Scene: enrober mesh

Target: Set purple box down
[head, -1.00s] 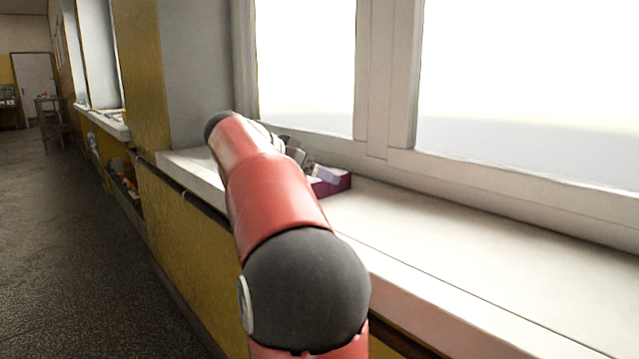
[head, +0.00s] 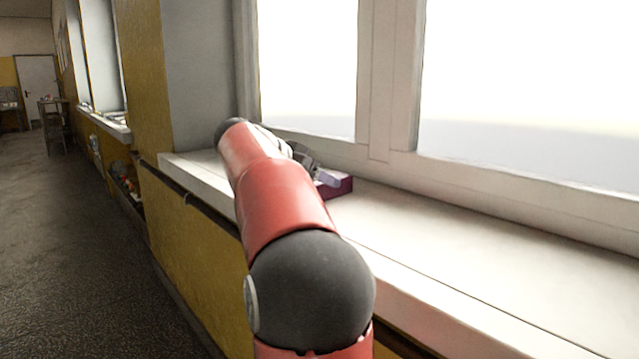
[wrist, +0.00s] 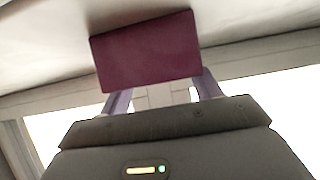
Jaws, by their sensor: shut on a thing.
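The purple box (head: 341,187) is at the sill's far part, near the window frame, partly hidden by my gripper (head: 324,177). The wrist view shows the box's flat dark-purple face (wrist: 146,50), between and in front of the two pale lilac fingers of my gripper (wrist: 162,90). My gripper is shut on the box. The white window sill (head: 450,255) lies under it in the head view. The box looks at or very close to the sill surface; I cannot tell if it touches.
The sill to the right of the box is bare. The window frame (head: 385,90) rises along its back edge. A grey and yellow wall pillar (head: 190,75) stands at the sill's far end. A dark rail (head: 195,203) runs below the sill's front edge.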

